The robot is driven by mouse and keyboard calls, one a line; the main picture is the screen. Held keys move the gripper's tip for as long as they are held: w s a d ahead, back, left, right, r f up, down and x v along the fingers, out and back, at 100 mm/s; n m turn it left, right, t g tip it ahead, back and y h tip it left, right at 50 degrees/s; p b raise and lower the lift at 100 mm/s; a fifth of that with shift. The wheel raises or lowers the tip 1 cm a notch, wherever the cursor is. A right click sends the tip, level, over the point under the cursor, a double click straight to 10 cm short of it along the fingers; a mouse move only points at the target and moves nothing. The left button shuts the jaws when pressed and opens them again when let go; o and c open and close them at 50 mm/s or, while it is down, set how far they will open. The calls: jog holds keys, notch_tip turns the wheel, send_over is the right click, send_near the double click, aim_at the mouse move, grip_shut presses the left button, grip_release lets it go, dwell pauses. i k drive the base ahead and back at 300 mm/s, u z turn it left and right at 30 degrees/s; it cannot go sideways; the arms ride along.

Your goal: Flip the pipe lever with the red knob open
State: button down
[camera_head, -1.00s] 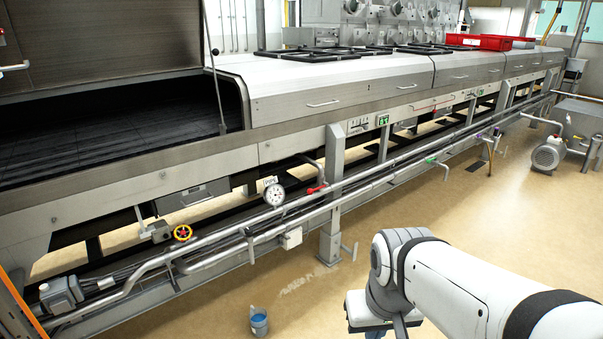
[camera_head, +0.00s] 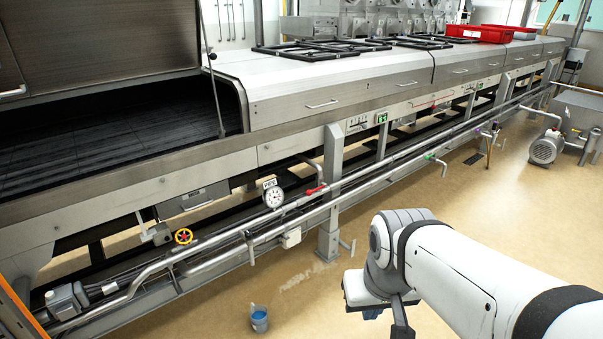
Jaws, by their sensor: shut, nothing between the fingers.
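A small red lever handle (camera_head: 316,189) sits on the pipe run below the long steel machine, just left of a steel support post. It lies roughly along the pipe and is small in view, so its exact setting is hard to tell. My gripper (camera_head: 401,322) shows only partly at the bottom of the view, below my white wrist. It is shut and empty, well to the right of and nearer than the red lever, apart from it. Its fingertips are cut off by the lower edge.
A green lever (camera_head: 429,156) is farther right. The steel post (camera_head: 332,190) stands beside the pipes (camera_head: 385,170). A blue bucket (camera_head: 259,319) stands on otherwise open floor.

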aim_at(308, 192)
jog(key=z, duration=0.05)
jog(key=i, duration=2)
